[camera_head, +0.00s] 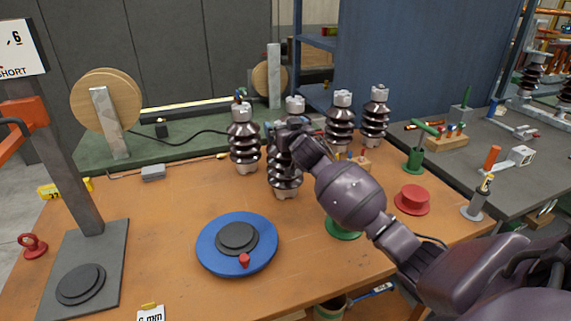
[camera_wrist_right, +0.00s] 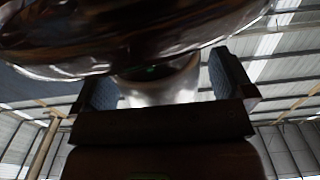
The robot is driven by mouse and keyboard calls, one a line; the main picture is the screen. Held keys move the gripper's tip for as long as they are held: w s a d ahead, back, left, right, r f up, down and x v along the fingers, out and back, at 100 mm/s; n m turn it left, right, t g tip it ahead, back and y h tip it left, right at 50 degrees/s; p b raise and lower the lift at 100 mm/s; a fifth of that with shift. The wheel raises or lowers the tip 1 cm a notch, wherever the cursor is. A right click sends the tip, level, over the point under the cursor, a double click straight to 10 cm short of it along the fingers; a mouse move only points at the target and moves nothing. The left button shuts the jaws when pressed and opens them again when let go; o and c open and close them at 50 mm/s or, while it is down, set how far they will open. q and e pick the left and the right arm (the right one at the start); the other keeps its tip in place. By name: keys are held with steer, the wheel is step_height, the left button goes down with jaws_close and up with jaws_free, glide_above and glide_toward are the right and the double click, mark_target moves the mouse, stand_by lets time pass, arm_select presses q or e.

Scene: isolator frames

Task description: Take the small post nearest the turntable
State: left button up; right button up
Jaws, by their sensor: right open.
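The blue turntable (camera_head: 208,255) with a dark round centre stands at the front middle of the orange bench. The nearest brown ribbed post (camera_head: 285,181) stands upright behind it and to the right. My right gripper (camera_head: 290,140) is at the upper part of this post and hides some of it. In the right wrist view the jaws (camera_wrist_right: 163,85) are open, with a pale metal part (camera_wrist_right: 160,88) between them and a glossy dark rib (camera_wrist_right: 150,35) above. I cannot tell whether the jaws touch it. My left gripper is not in view.
Other ribbed posts stand behind: one to the left (camera_head: 243,140) and two to the right (camera_head: 341,118) (camera_head: 375,120). A pale cap (camera_head: 295,105) shows just behind my gripper.

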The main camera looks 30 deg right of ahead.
jaws_close()
steer(key=shift+w+r, duration=0.1)
steer(key=shift+r, duration=0.25)
stand_by(0.3)
